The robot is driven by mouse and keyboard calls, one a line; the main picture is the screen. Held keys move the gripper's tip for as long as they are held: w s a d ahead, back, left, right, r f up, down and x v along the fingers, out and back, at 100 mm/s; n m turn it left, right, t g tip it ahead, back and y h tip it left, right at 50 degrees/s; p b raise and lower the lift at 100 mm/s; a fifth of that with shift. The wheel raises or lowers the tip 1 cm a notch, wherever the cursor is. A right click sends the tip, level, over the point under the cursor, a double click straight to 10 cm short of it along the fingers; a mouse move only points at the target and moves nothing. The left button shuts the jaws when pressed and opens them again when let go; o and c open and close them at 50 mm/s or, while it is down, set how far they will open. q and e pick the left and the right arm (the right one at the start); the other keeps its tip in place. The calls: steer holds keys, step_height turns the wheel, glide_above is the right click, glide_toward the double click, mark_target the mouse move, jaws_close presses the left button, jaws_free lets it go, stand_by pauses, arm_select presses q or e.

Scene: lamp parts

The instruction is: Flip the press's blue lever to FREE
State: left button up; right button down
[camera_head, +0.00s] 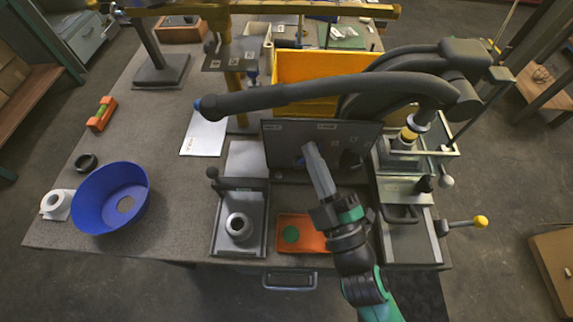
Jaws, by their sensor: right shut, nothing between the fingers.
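A dark upright panel (285,140) stands at the back edge of the bench's front area, with small pale labels along its top that are too small to read. A small blue piece (300,160) shows low on the panel beside my right gripper's tip; it may be the lever, but most of it is hidden and its position cannot be told. My right gripper (309,150) is shut and empty, its fingers pointing up and away at the panel. I cannot tell whether it touches the blue piece. My left gripper is not in view.
A thick dark arm (300,92) with a blue tip spans above the panel. An orange tray (312,240) and a metal tray holding a white ring (239,226) lie in front. A blue bowl (88,200) stands left. A yellow-knobbed handle (480,222) juts out right.

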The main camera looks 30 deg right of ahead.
steer(key=a+r+p, duration=0.2)
steer(key=a+r, duration=0.1)
arm_select(q)
steer(key=b, duration=0.1)
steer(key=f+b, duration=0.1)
steer(key=b, duration=0.1)
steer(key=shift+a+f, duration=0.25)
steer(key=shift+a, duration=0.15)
arm_select(e)
steer(key=v, duration=0.9)
steer(key=shift+f, duration=0.4)
